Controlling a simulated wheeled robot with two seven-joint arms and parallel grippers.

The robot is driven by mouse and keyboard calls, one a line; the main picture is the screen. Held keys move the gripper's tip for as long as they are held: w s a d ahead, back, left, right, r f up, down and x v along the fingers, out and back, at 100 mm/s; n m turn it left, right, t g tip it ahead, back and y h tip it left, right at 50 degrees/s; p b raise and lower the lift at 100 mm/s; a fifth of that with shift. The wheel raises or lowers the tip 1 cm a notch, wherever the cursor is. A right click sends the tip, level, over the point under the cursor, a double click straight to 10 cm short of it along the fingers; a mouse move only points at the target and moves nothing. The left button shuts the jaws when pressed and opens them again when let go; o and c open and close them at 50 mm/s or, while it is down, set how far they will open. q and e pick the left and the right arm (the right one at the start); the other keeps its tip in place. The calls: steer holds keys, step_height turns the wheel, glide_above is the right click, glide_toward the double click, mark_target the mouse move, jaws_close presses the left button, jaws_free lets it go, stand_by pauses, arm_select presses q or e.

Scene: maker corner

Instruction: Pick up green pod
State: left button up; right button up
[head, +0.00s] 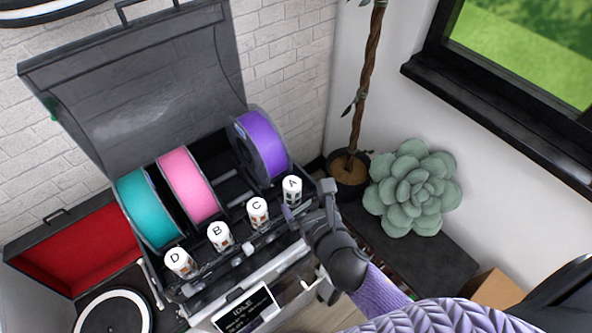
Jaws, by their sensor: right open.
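No object that is plainly a green pod shows. The only large green thing near me is a pale green succulent-shaped rosette (412,188) on the dark ledge at right. My right gripper (308,204) is open and empty, with its fingers pointing up beside the white cylinder marked A (292,190). I cannot tell whether they touch. White cylinders marked C (258,212), B (220,236) and D (180,262) stand in a row to the left of A. My left gripper is out of view.
The open black machine holds teal (148,208), pink (188,184) and purple (262,145) spools under a raised grey lid (140,85). A display reading IDLE (245,308) is in front. A potted plant (348,175) stands behind my right gripper; a red-lined case (80,245) lies left.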

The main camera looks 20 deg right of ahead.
mark_target(296, 190)
steer(key=b+x, duration=0.1)
steer(key=x, duration=0.7)
steer(key=shift+f, duration=0.1)
jaws_close()
